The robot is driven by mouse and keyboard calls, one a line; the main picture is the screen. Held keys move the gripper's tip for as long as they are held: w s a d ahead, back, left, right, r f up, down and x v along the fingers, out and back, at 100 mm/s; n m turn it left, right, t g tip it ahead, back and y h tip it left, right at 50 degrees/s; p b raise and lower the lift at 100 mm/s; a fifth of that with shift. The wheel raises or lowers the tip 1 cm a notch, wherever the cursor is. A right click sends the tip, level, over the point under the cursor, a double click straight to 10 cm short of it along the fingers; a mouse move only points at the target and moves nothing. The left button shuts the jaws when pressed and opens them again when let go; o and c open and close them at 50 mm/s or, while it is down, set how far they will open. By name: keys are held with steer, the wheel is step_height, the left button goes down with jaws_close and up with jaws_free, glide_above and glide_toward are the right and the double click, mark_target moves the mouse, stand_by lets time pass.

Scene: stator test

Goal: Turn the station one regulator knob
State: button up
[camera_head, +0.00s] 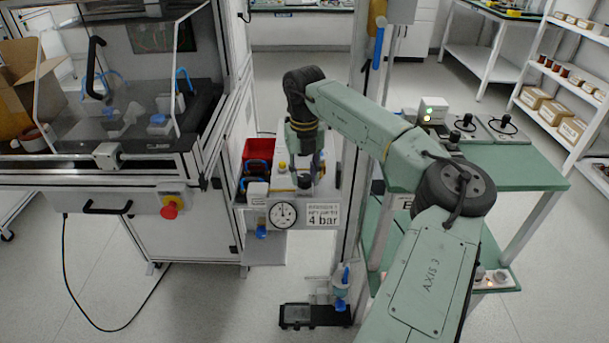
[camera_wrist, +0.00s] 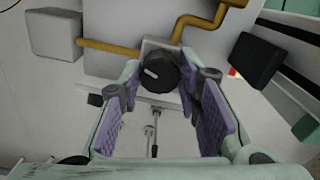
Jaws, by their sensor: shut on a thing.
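The regulator knob (camera_wrist: 160,72) is black and round with a white mark, and sits on a light panel in the upper middle of the wrist view. My gripper (camera_wrist: 157,78) has its two purple-padded fingers on either side of it, with the tips shut on the knob. In the head view my arm comes down over the station panel (camera_head: 262,216), and the gripper largely hides the knob. A round white gauge (camera_head: 283,214) is on the panel front, beside a label (camera_head: 322,216) reading "4 bar". Its needle is too small to read exactly.
A red bin (camera_head: 259,151) stands behind the panel. A cabinet with a red emergency button (camera_head: 169,210) is at left. A green table (camera_head: 510,174) is at right. In the wrist view, yellow pipes (camera_wrist: 198,22) and a dark block (camera_wrist: 256,60) are close to the fingers.

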mark_target(304, 176)
steer(key=shift+n, duration=0.8)
steer(key=o, duration=1.1)
steer(key=shift+o, duration=0.2)
step_height(304, 176, up, 12)
